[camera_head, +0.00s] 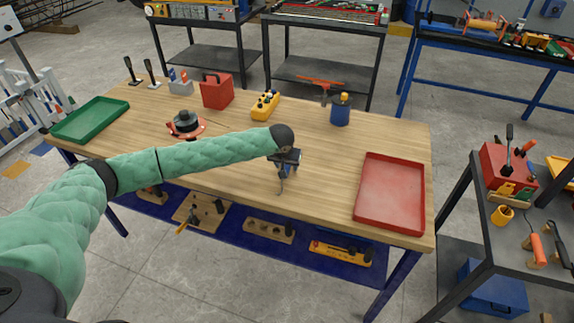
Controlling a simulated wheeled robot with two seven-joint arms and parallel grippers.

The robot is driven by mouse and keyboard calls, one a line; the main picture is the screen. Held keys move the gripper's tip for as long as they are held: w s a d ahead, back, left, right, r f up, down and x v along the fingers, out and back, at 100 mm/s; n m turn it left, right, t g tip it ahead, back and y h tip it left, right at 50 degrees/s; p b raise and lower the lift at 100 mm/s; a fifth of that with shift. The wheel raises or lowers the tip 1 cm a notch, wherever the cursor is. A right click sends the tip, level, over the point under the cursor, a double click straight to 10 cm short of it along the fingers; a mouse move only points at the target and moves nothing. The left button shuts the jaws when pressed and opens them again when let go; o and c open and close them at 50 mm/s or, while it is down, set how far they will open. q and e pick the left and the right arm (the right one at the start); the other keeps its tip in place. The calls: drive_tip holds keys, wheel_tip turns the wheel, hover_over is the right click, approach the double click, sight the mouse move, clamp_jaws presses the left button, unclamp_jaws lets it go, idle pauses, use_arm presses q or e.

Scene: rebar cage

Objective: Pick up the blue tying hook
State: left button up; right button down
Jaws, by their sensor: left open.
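My left gripper (283,177) is over the middle of the wooden workbench, at the end of my green-sleeved left arm, and points down toward the bench top. It is open. A small dark bluish shape (294,158) shows right at the gripper. I cannot tell whether it is the blue tying hook or part of my gripper. No tying hook shows clearly elsewhere on the bench, and the area under the gripper is partly hidden. My right gripper is not in view.
The bench (325,150) holds an empty red tray (391,192) at right and a green tray (90,119) at left. A blue cup (340,111), yellow block (265,106) and red box (217,91) stand along the back. Bare wood lies between gripper and red tray.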

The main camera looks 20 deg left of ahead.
use_arm(q)
drive_tip(key=shift+f, duration=0.15)
clamp_jaws()
idle(0.4)
